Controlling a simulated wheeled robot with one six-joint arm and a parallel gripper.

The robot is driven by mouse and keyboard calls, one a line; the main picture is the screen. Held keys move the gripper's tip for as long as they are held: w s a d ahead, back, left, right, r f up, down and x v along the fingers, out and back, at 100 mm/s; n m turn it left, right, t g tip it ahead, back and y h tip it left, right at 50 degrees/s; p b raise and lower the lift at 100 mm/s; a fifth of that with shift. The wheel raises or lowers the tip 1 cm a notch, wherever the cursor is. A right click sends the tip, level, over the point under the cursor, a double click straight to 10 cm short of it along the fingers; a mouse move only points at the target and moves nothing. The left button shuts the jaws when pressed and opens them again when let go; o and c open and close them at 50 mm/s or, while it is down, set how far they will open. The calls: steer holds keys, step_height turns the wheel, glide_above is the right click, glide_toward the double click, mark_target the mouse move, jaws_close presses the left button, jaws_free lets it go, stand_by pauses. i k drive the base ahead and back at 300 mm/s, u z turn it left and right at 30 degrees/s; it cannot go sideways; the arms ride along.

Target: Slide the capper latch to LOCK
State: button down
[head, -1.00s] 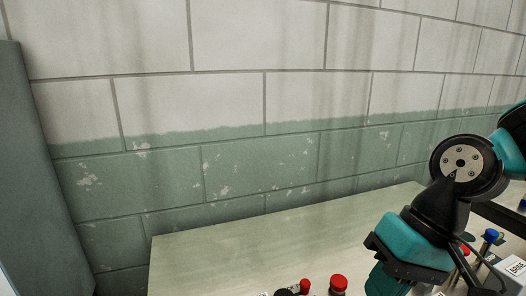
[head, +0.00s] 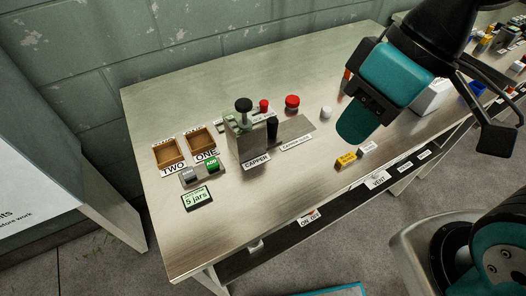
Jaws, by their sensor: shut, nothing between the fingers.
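The capper (head: 246,143) is a grey-metal block on the workbench, with a black round knob (head: 243,104) on top and a black upright post (head: 272,128) at its right. A "CAPPER" label (head: 256,160) lies in front of it. A flat metal plate (head: 300,127) extends to its right, with a small label that I cannot read surely. I cannot make out which part is the latch or where it stands. My gripper (head: 356,130), teal and black, is shut and empty, pointing down over the bench to the right of the capper, apart from it.
A yellow block (head: 346,160) lies at right. The front-left bench is clear.

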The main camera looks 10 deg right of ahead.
mark_target(264, 104)
steer(key=u, duration=0.05)
steer(key=k, duration=0.2)
steer(key=u, duration=3.25)
steer(key=k, duration=1.1)
steer(key=z, duration=2.15)
